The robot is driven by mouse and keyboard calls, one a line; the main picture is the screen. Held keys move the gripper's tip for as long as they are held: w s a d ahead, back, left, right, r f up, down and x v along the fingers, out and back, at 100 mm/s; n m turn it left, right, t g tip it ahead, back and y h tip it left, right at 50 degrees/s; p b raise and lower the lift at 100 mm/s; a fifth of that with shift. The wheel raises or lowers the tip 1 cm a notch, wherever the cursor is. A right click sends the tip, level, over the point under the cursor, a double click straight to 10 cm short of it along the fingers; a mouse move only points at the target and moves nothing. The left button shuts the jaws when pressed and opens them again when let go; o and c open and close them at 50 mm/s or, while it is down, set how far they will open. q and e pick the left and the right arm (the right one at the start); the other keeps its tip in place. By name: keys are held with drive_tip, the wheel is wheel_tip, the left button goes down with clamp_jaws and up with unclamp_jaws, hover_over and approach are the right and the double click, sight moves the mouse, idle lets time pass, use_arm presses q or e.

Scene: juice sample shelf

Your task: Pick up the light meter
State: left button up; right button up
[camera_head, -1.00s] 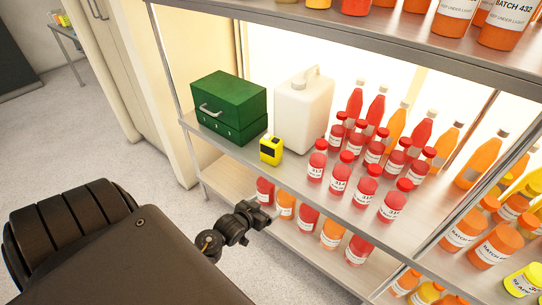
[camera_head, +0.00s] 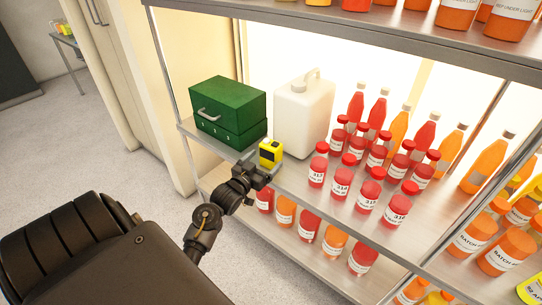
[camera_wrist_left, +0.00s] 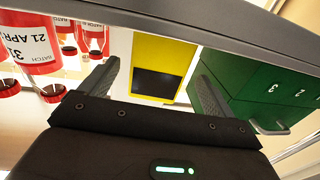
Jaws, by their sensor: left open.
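The light meter is a small yellow box with a dark screen (camera_head: 271,152), upright on the middle shelf near its front edge. In the left wrist view the yellow meter (camera_wrist_left: 165,50) stands ahead, between my fingers in the picture. My left gripper (camera_head: 264,166) is open at the shelf's front edge, right in front of the meter. In the left wrist view its two fingers (camera_wrist_left: 158,72) are spread, with gaps visible on both sides of the meter. The meter's lower front is partly hidden by the gripper in the head view. My right gripper is not in view.
A green drawer box (camera_head: 229,110) stands left of the meter and a white jug (camera_head: 303,115) behind it to the right. Red-capped bottles (camera_head: 317,172) stand further right. The lower shelf holds more bottles (camera_head: 284,210). An upper shelf (camera_head: 350,30) runs overhead.

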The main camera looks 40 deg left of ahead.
use_arm(q)
drive_tip(key=shift+w+a, duration=0.1)
drive_tip(key=shift+w, duration=0.8)
drive_tip(key=w, duration=0.3)
drive_tip(key=shift+w+a, duration=0.1)
drive_tip(key=shift+w, duration=0.2)
drive_tip(key=shift+w+b, duration=0.3)
drive_tip(key=shift+w, duration=0.1)
drive_tip(key=c, duration=1.2)
drive_tip(key=shift+a, duration=0.1)
drive_tip(key=shift+c, duration=0.3)
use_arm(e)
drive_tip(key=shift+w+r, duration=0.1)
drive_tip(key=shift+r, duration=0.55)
use_arm(q)
drive_tip(key=shift+r, duration=0.1)
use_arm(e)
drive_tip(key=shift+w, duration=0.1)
